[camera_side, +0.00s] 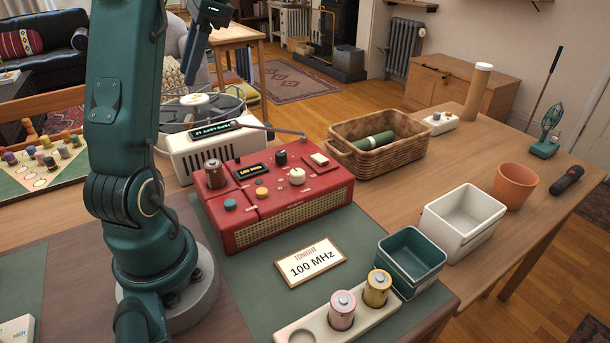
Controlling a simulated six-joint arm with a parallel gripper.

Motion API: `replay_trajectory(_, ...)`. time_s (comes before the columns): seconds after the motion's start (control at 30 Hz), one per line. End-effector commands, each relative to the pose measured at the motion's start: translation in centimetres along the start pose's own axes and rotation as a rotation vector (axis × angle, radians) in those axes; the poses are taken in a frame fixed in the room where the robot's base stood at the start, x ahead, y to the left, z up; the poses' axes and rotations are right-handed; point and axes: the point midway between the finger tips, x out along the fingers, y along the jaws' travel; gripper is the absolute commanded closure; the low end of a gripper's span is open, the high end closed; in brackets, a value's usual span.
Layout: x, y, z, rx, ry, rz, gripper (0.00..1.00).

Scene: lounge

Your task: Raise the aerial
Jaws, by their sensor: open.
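The red radio (275,200) stands on a green mat, with knobs, a small lit display and a speaker grille on its front. My gripper (203,78) is at the top of the view, above and behind the radio's left part, apart from the aerial.
A white device (196,155) stands close behind the radio. A wicker basket (377,155) with a green roll is at its right. A card reading 100 MHz (311,261), a battery tray (300,333), a teal bin (411,284) and a white bin (463,240) lie in front and right.

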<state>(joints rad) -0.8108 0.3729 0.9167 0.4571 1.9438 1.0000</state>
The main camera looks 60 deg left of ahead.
Motion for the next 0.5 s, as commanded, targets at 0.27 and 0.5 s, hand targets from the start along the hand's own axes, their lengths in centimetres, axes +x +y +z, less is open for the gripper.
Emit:
replay_trajectory(0.27,0.0,-0.1,0.3,0.001,0.0,0.0,0.56)
replay_trajectory(0.5,0.4,-0.9,-1.3,-0.029,0.056,-0.038,0.57)
